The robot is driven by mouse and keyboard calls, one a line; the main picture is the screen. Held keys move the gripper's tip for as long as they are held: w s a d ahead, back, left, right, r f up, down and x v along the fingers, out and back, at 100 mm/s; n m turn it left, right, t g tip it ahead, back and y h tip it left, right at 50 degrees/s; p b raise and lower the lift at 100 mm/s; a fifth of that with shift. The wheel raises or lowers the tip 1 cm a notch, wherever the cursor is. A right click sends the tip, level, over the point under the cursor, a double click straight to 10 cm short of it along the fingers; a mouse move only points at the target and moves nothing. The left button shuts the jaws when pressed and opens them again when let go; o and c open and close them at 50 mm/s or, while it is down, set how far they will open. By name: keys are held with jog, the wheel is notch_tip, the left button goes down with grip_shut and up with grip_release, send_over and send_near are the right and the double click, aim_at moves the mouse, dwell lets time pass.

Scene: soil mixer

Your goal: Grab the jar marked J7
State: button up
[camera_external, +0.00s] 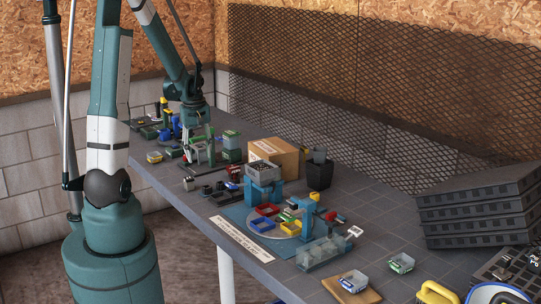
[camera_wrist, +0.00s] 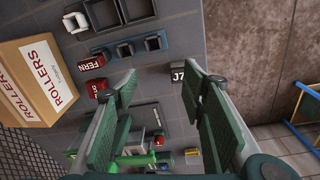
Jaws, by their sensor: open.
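The jar marked J7 (camera_wrist: 178,75) shows in the wrist view as a small dark piece with a white label, close to the table's front edge. The right finger hides part of it. In the external view, a small grey jar (camera_external: 189,184) near the front edge appears to be the same one; its label is too small to read. My gripper (camera_wrist: 160,74) is open and empty, its two green finger pads apart, with the J7 label in the gap near the right finger. In the external view my gripper (camera_external: 200,157) hangs above the table, a little behind the jar.
Dark square holders (camera_wrist: 125,49) and red blocks, one marked FERN (camera_wrist: 91,62), lie near the jar. A cardboard box marked ROLLERS (camera_wrist: 32,82) stands at the left. Beyond the table edge is open floor (camera_wrist: 250,60). Stacked green-grey containers (camera_external: 231,145) stand right of my gripper.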

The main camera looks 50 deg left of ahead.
jog(key=n, duration=0.2)
send_over(189, 178)
jog(key=shift+g, duration=0.3)
jog(key=f, duration=0.6)
jog(key=shift+w+a+b, duration=0.15)
jog(key=shift+w+b, duration=0.05)
jog(key=shift+b, duration=0.2)
jog(key=shift+f, duration=0.15)
jog(key=shift+f, duration=1.2)
jog(key=shift+s+f+b, duration=0.2)
jog(key=shift+f+b, duration=0.7)
jog(key=shift+f, duration=1.75)
jog(key=c, duration=1)
